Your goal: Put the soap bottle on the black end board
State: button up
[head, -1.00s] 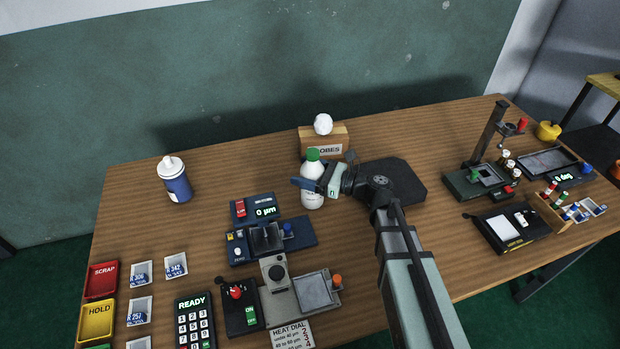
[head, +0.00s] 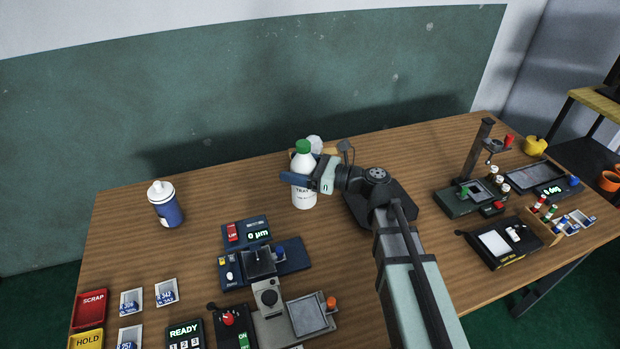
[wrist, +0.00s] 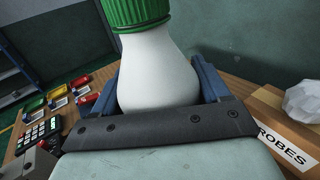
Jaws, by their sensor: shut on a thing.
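The soap bottle (head: 304,195) is white with a green cap and a small printed label. The bottle is upright and appears to be a little above the table. In the wrist view the bottle (wrist: 158,85) sits between both blue fingers, its green cap cut off by the top edge. The black end board (head: 355,208) lies flat on the table to the right of the bottle, partly hidden under my arm.
A wooden ROBES box (wrist: 285,140) with a white crumpled ball (wrist: 305,98) stands close behind the bottle. A blue-and-white bottle (head: 166,208) stands at the left. A blue gauge device (head: 262,262) is in front. A dark stand (head: 470,195) is at the right.

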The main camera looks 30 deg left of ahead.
jog(key=w+d+r+m+t, duration=0.2)
jog(key=w+d+t, duration=0.1)
jog(key=w+d, duration=0.6)
jog(key=w+d+r+m+t, duration=0.1)
jog(key=w+d+r+t, duration=0.1)
jog(key=w+d, duration=0.7)
notch_tip(320, 180, down, 10)
jog(key=s+n+g, duration=0.1)
jog(key=s+g, duration=0.1)
jog(key=shift+s, duration=0.15)
jog(key=shift+d+f, duration=0.1)
jog(key=shift+f, duration=0.1)
jog(key=o, duration=1.5)
jog(key=shift+o, duration=0.2)
jog(key=d, duration=1.2)
